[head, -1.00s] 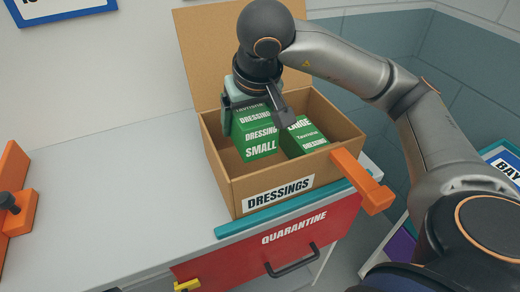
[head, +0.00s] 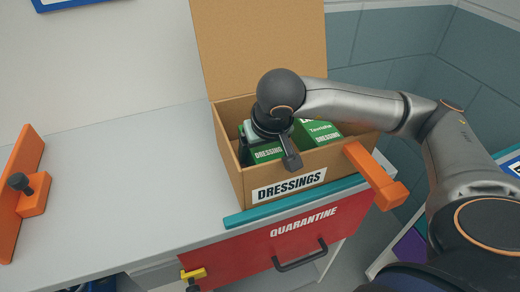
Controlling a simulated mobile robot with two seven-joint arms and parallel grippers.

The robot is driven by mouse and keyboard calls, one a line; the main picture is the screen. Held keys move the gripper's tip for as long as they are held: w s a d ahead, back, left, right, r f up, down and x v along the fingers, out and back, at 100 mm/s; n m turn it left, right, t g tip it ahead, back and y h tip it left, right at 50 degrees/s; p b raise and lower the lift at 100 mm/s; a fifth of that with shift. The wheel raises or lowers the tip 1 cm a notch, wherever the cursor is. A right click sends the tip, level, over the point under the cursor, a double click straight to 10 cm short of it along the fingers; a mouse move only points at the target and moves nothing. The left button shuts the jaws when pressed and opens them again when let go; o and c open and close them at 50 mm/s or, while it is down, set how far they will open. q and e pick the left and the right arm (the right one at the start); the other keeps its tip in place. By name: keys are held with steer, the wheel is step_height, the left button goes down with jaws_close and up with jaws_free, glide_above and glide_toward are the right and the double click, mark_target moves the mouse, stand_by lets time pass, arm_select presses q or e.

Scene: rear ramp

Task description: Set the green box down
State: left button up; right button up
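A small green dressings box (head: 268,155) is inside the open cardboard carton labelled DRESSINGS (head: 232,165), in its left part. Its lower part is hidden behind the carton's front wall, so I cannot tell whether it touches the bottom. My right gripper (head: 268,146) reaches down into the carton from above, with its fingers on either side of the small box, and looks shut on it. The wrist hides much of the box's top. A second green box (head: 320,131) stands to the right in the carton. My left gripper is not in view.
The carton stands on a grey counter (head: 130,180) with its back flap raised. A teal strip (head: 250,217) and an orange bar (head: 375,177) lie at its front and right. A red QUARANTINE drawer (head: 250,255) is below. An orange bracket (head: 20,190) stands at left.

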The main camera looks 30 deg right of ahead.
steer(key=shift+f, duration=0.1)
steer(key=o, duration=1.4)
steer(key=shift+r, duration=0.25)
steer(key=p+v, duration=0.1)
steer(key=v, duration=1)
steer(key=shift+s+r, duration=0.2)
steer(key=shift+r, duration=0.2)
